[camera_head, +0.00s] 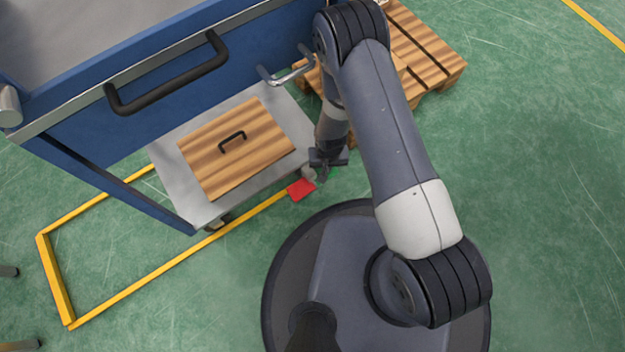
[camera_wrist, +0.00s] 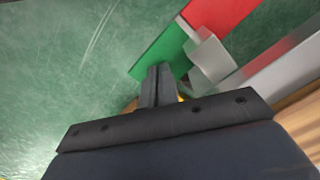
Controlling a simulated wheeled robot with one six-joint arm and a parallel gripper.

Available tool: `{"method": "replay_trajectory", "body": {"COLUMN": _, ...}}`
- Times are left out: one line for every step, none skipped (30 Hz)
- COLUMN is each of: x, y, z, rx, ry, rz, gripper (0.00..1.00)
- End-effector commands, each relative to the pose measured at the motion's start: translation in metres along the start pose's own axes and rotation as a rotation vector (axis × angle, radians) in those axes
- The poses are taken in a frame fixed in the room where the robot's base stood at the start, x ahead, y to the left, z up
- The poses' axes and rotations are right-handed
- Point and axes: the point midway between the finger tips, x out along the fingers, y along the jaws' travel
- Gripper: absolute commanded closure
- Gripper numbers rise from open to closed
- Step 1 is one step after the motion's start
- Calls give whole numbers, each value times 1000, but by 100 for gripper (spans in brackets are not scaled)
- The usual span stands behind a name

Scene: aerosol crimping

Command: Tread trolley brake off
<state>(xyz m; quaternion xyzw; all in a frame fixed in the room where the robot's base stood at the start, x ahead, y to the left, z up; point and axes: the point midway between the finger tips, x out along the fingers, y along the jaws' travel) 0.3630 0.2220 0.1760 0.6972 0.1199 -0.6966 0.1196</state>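The trolley (camera_head: 75,120) is a blue cabinet with a grey lower shelf (camera_head: 205,212). A red brake pedal (camera_head: 301,189) shows low at the shelf's near right corner; it also appears at the top of the wrist view (camera_wrist: 222,12). A green pedal piece (camera_wrist: 163,54) lies beside it, with a grey block (camera_wrist: 209,58) between or next to them. My gripper (camera_head: 325,172) points down just right of the red pedal. In the wrist view its fingers (camera_wrist: 158,72) are together and empty, with the tips at the green piece; I cannot tell whether they touch.
A wooden board with a black handle (camera_head: 235,150) lies on the shelf. A black push handle (camera_head: 170,85) and a grey handle (camera_head: 290,75) stick out from the trolley. A yellow frame (camera_head: 55,275) lies on the floor. A wooden pallet (camera_head: 425,60) stands behind. The floor at right is clear.

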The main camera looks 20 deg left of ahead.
Motion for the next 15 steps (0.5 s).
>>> {"method": "replay_trajectory", "body": {"x": 4, "y": 0, "z": 1, "rx": 0, "ry": -2, "rz": 0, "gripper": 100}}
{"method": "replay_trajectory", "body": {"x": 5, "y": 0, "z": 1, "rx": 0, "ry": -2, "rz": 0, "gripper": 100}}
{"method": "replay_trajectory", "body": {"x": 6, "y": 0, "z": 1, "rx": 0, "ry": -2, "rz": 0, "gripper": 100}}
{"method": "replay_trajectory", "body": {"x": 7, "y": 0, "z": 1, "rx": 0, "ry": -2, "rz": 1, "gripper": 100}}
{"method": "replay_trajectory", "body": {"x": 8, "y": 0, "z": 1, "rx": 0, "ry": -2, "rz": 1, "gripper": 100}}
{"method": "replay_trajectory", "body": {"x": 9, "y": 0, "z": 1, "rx": 0, "ry": -2, "rz": 1, "gripper": 100}}
{"method": "replay_trajectory", "body": {"x": 10, "y": 0, "z": 1, "rx": 0, "ry": -2, "rz": 1, "gripper": 100}}
{"method": "replay_trajectory", "body": {"x": 11, "y": 0, "z": 1, "rx": 0, "ry": -2, "rz": 1, "gripper": 100}}
{"method": "replay_trajectory", "body": {"x": 12, "y": 0, "z": 1, "rx": -1, "ry": -2, "rz": 1, "gripper": 100}}
{"method": "replay_trajectory", "body": {"x": 13, "y": 0, "z": 1, "rx": -1, "ry": -2, "rz": 1, "gripper": 100}}
{"method": "replay_trajectory", "body": {"x": 14, "y": 0, "z": 1, "rx": -1, "ry": -3, "rz": 1, "gripper": 100}}
{"method": "replay_trajectory", "body": {"x": 16, "y": 0, "z": 1, "rx": -1, "ry": -3, "rz": 1, "gripper": 100}}
{"method": "replay_trajectory", "body": {"x": 17, "y": 0, "z": 2, "rx": -1, "ry": -3, "rz": 1, "gripper": 100}}
{"method": "replay_trajectory", "body": {"x": 18, "y": 0, "z": 2, "rx": -1, "ry": -4, "rz": 1, "gripper": 100}}
{"method": "replay_trajectory", "body": {"x": 19, "y": 0, "z": 2, "rx": -1, "ry": -4, "rz": 1, "gripper": 100}}
